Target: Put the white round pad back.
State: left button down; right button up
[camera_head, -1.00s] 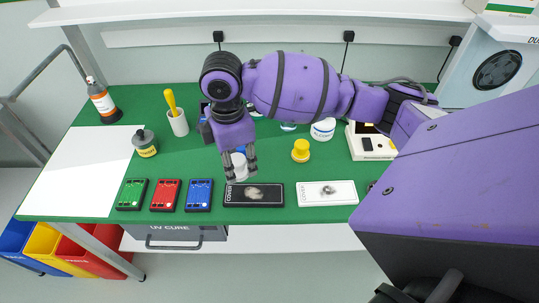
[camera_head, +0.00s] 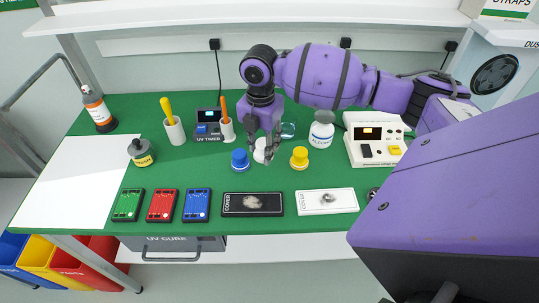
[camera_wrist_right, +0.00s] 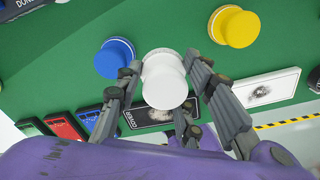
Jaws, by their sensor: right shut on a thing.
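The white round pad (camera_head: 262,152) has a knob-like body with a wider rim; it shows large in the right wrist view (camera_wrist_right: 164,82). My right gripper (camera_head: 266,150) is shut on it, with a finger on either side in the right wrist view (camera_wrist_right: 166,92). The blue round pad (camera_head: 240,159) stands just left of it and the yellow round pad (camera_head: 299,158) to its right. The white pad is in the gap between them; I cannot tell whether it touches the table. My left gripper is not in view.
A black cover plate (camera_head: 252,203) and a white one (camera_head: 327,201) lie in front, with green, red and blue boxes (camera_head: 196,205) to their left. Behind stand a UV timer (camera_head: 208,128), a cup with an orange-handled tool (camera_head: 227,130) and a white bottle (camera_head: 321,130).

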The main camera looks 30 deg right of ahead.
jog(key=f, duration=0.1)
jog(key=d+f, duration=0.1)
jog(key=d, duration=0.1)
jog(key=shift+w+d+f, duration=0.15)
jog(key=shift+w+f, duration=0.1)
jog(key=shift+f, duration=0.15)
jog(key=f, duration=0.3)
jog(key=shift+w+d+f, duration=0.1)
jog(key=shift+d+f, duration=0.1)
jog(key=shift+f, duration=0.1)
jog(key=o, duration=1.2)
jog(key=shift+c, duration=0.2)
jog(key=shift+r, duration=6.05)
